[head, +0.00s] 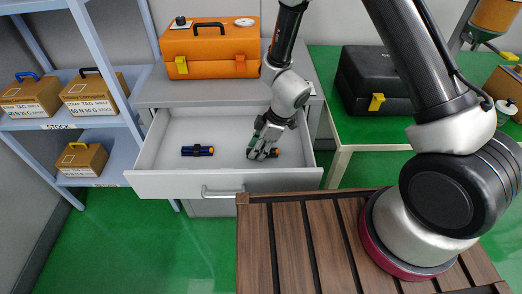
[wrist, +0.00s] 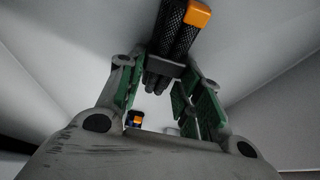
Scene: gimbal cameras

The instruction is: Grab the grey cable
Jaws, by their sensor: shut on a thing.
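The grey cable (wrist: 172,35) is a dark grey, mesh-covered bundle with an orange end. In the wrist view it runs between my fingers toward the top. My gripper (wrist: 163,85) is shut on it, with a green-padded finger on each side. In the head view my gripper (head: 262,153) points down into the open drawer, at its right part. The orange end of the grey cable (head: 275,152) shows just right of the fingers, and the rest is mostly hidden by them. I cannot tell whether the cable touches the drawer floor.
A blue cable (head: 197,150) with an orange end lies in the left part of the open drawer (head: 165,184). An orange case (head: 208,47) stands on the cabinet behind. A wooden slatted surface (head: 300,250) is in front. A black case (head: 372,78) stands at right.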

